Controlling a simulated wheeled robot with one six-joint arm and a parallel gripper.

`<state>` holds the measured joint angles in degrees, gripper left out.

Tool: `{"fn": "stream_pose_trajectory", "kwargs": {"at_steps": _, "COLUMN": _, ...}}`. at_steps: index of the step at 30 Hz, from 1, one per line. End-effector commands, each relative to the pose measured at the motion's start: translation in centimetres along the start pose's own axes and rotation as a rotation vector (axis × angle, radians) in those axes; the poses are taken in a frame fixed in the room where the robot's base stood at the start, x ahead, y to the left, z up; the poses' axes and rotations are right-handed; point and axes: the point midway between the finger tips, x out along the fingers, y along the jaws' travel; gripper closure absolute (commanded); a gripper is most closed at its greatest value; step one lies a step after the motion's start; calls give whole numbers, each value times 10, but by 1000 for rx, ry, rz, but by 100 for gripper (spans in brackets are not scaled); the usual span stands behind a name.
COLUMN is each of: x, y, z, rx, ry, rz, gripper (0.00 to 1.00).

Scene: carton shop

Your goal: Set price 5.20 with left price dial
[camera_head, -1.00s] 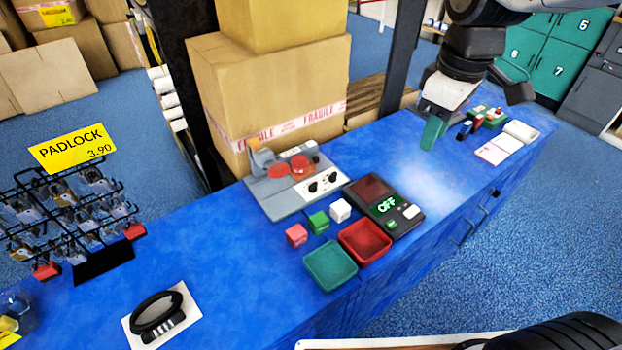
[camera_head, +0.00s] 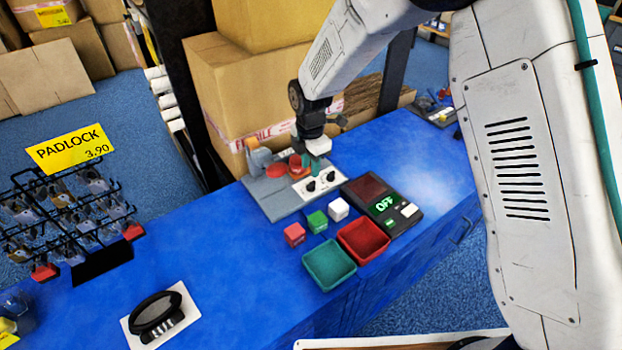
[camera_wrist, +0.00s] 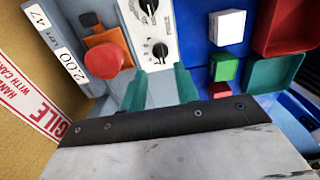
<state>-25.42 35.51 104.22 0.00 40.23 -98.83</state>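The grey label machine (camera_head: 265,192) stands on the blue counter and carries a white panel with two black dials. The left dial (camera_head: 311,186) is the lower one in the wrist view (camera_wrist: 160,50). The right dial (camera_head: 330,176) is above it there (camera_wrist: 148,7). My gripper (camera_head: 316,163) hangs over the back of the panel. In the wrist view its two teal fingers (camera_wrist: 160,72) are apart with nothing between them, just below the left dial, apparently not touching it. A white strip reading 2.00 (camera_wrist: 74,70) shows left of the red round button (camera_wrist: 105,60).
A dark device showing OFF (camera_head: 375,195) is right of the machine. A white cube (camera_head: 339,209), a green cube (camera_head: 317,221), a red cube (camera_head: 294,234), a red tray (camera_head: 385,250) and a teal tray (camera_head: 329,285) are in front. Cardboard boxes (camera_head: 230,90) stand close behind.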

Motion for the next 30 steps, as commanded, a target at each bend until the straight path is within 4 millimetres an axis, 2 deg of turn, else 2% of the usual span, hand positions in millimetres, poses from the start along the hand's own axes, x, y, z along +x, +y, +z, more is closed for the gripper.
{"fn": "stream_pose_trajectory", "kwargs": {"at_steps": 3, "x": 22, "y": -1, "z": 0, "rx": 2, "ry": 1, "rz": -4, "gripper": 69}}
{"fn": "stream_pose_trajectory", "kwargs": {"at_steps": 9, "x": 49, "y": -1, "z": 1, "rx": 3, "ry": 0, "rz": -2, "gripper": 69}}
{"fn": "stream_pose_trajectory", "kwargs": {"at_steps": 14, "x": 58, "y": -1, "z": 1, "rx": 4, "ry": 0, "rz": -2, "gripper": 69}}
{"fn": "stream_pose_trajectory", "kwargs": {"at_steps": 21, "x": 59, "y": -1, "z": 0, "rx": 3, "ry": 0, "rz": -1, "gripper": 69}}
{"fn": "stream_pose_trajectory", "kwargs": {"at_steps": 22, "x": 59, "y": -1, "z": 0, "rx": 4, "ry": 0, "rz": -1, "gripper": 75}}
{"fn": "stream_pose_trajectory", "kwargs": {"at_steps": 24, "x": 58, "y": -1, "z": 0, "rx": 4, "ry": 0, "rz": -1, "gripper": 94}}
{"fn": "stream_pose_trajectory", "kwargs": {"at_steps": 25, "x": 58, "y": -1, "z": 0, "rx": 4, "ry": 0, "rz": -1, "gripper": 100}}
{"fn": "stream_pose_trajectory", "kwargs": {"at_steps": 30, "x": 58, "y": -1, "z": 0, "rx": 4, "ry": 0, "rz": -1, "gripper": 100}}
